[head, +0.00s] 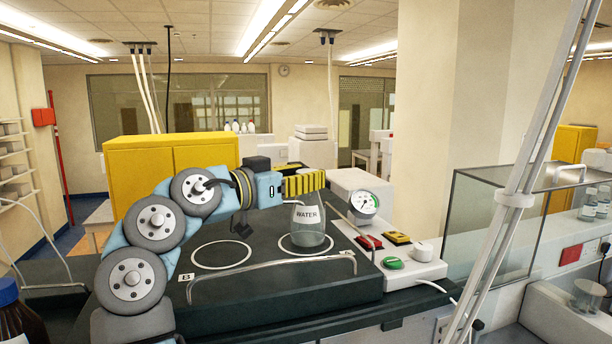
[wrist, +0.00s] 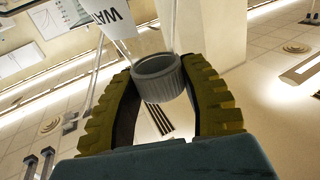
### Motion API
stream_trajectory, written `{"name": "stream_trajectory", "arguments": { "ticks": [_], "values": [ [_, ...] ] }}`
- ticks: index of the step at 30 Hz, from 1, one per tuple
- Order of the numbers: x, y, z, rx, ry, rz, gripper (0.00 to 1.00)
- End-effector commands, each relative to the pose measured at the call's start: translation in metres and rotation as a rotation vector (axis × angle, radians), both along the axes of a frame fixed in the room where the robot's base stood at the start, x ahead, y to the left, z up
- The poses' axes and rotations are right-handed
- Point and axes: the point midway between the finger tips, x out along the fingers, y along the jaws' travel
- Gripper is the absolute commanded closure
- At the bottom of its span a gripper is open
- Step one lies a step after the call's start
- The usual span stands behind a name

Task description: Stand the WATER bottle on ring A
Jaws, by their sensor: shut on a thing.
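The clear WATER bottle (head: 310,228) is upright over the right-hand white ring (head: 282,249) on the dark bench top. Its base appears within that ring; I cannot tell whether it touches the surface. The left-hand ring (head: 221,245) is empty, with a tag B (head: 186,277) at its front left. I cannot read a tag A by the right-hand ring. My gripper (head: 318,181) is shut on the top of the bottle. In the wrist view the bottle's grey ribbed cap (wrist: 158,80) is between the yellow-padded fingers, and part of the label (wrist: 109,17) shows.
A metal rail (head: 270,264) runs along the front of the rings. A control panel (head: 408,262) with red, green and yellow parts and a pressure gauge (head: 364,204) stand right of the bottle. A glass case (head: 490,215) is farther right, and a brown bottle (head: 15,316) at bottom left.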

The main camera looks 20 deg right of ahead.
Motion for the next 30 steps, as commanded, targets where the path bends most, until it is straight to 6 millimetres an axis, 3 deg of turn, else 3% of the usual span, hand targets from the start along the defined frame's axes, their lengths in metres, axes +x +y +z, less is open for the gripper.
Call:
{"name": "stream_trajectory", "arguments": {
  "ticks": [2,3,5,6,17,23,30],
  "values": [
    [0.0,0.0,-0.002,-0.001,-0.001,0.0,0.96],
    [0.0,0.0,-0.002,-0.001,-0.001,0.0,0.5],
    [0.0,0.0,-0.002,-0.001,-0.001,0.001,0.33],
    [0.0,0.0,-0.002,0.0,0.0,0.001,0.3],
    [0.0,0.0,0.003,0.0,0.0,0.0,0.3],
    [-0.007,0.026,-0.002,-0.001,-0.001,0.004,0.3],
    [-0.022,0.071,-0.003,-0.001,-0.001,0.004,0.3]
  ]
}}
